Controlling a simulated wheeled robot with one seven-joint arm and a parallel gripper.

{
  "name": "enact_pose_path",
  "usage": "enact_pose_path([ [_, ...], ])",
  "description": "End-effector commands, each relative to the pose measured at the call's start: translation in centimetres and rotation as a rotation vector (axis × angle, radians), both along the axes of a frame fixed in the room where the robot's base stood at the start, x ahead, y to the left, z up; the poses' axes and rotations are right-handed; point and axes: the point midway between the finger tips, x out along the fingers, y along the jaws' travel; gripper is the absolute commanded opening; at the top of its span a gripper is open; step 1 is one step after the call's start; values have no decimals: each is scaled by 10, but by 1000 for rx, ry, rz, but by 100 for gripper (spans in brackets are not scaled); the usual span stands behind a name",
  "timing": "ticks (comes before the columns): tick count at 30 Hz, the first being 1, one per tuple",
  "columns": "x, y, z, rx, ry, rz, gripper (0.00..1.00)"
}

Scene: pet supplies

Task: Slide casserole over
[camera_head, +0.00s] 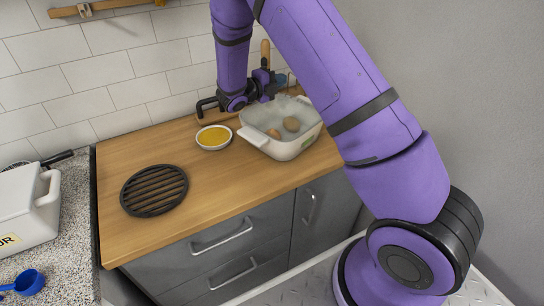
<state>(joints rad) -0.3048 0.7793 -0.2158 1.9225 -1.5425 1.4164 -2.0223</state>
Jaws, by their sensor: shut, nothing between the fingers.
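The casserole (255,137) is a white rectangular dish with side handles, standing on the right part of the wooden counter. My arm reaches down from above to the back of the counter. My gripper (205,106) is small and dark there, shut with nothing in it, just left of the casserole's far side and behind the yellow bowl. Whether it touches anything is unclear. My arm hides part of the casserole's far side.
The white bowl (214,146) of yellow contents stands close left of the casserole. A round black slatted trivet (154,190) lies at the front left with bare counter (208,192) around it. A tiled wall is behind. A white box (22,215) and blue scoop (28,282) are far left.

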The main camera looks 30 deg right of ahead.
Motion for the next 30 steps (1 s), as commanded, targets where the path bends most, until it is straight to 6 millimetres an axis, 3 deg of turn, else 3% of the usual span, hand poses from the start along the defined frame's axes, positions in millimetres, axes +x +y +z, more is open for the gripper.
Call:
enact_pose_path([
  [30, -159, 107, 1, 0, 1, 2, 0],
])
